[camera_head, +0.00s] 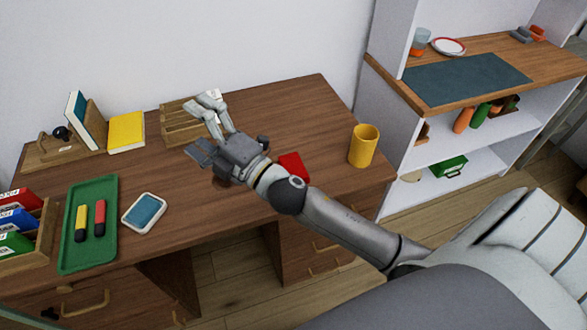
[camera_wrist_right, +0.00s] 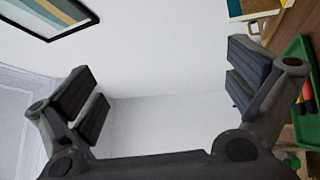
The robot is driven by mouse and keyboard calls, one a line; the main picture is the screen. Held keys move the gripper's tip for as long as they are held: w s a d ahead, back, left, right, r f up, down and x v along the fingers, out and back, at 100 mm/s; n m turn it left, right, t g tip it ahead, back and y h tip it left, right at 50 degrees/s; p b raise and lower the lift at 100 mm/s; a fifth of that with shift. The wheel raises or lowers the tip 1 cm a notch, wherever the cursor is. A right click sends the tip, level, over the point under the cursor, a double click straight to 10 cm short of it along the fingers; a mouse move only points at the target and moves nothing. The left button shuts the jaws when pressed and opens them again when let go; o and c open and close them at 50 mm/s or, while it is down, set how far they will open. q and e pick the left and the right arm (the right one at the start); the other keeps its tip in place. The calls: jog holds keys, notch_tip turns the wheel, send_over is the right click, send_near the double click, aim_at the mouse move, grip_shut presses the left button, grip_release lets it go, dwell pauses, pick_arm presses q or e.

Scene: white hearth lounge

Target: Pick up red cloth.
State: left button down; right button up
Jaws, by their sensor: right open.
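The red cloth (camera_head: 293,166) lies on the wooden desk in the head view, partly hidden behind my right forearm. My right gripper (camera_head: 205,130) is open and empty above the desk, up and to the left of the cloth. In the right wrist view the right gripper's two fingers (camera_wrist_right: 165,95) stand wide apart with only the pale wall between them. The cloth does not show in the wrist view. My left gripper is not in view.
On the desk (camera_head: 290,105) are a yellow mug (camera_head: 363,146), a green tray (camera_head: 75,252) with two markers, a blue-screened device (camera_head: 144,213), a yellow book (camera_head: 127,131) and a wooden organizer (camera_head: 176,128). A white shelf (camera_head: 450,155) stands right of the desk.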

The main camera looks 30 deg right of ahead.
jog(key=s+a+r+n+g+y, duration=0.1)
jog(key=a+r+n+g+y, duration=0.25)
jog(key=a+n+y, duration=0.55)
jog(key=n+g+h, duration=1.6)
jog(key=n+h, duration=0.1)
jog(key=n, duration=0.4)
send_over(294, 166)
notch_tip(294, 166, down, 20)
jog(key=shift+w+a+r, duration=0.1)
jog(key=shift+r, duration=0.1)
jog(key=shift+f+p, duration=0.9)
jog(key=shift+f, duration=2.2)
